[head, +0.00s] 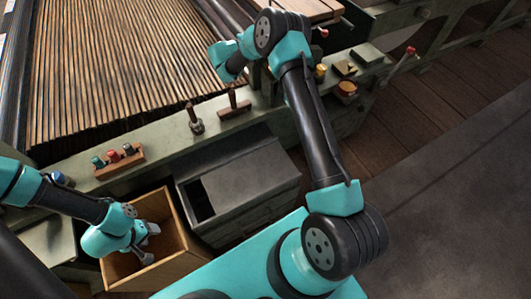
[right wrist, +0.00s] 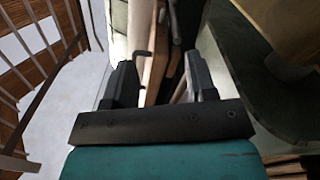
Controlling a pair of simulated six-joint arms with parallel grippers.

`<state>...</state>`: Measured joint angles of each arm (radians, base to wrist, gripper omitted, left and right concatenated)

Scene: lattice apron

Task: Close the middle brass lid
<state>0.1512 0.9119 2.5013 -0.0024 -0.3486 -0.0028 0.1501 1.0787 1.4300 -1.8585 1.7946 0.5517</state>
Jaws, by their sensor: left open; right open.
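I cannot clearly make out the middle brass lid. Small brass-coloured parts sit on the green rail at the upper right of the head view: a square piece (head: 345,68) and a round piece (head: 347,87). Whether either is a lid, open or closed, is too small to tell. My left gripper (head: 150,243) is open and empty over the wooden box, far from those parts. My right gripper's fingers are hidden in the head view. In the right wrist view my right gripper (right wrist: 160,82) is open, with wooden and dark bars beyond its fingers.
The open wooden box (head: 184,262) stands at lower left beside a grey-green cabinet (head: 250,180). Wooden handles (head: 234,102) and a small rack of coloured knobs (head: 120,160) stand on the rail. The slatted wooden apron (head: 120,60) lies behind. The floor at right (head: 450,200) is clear.

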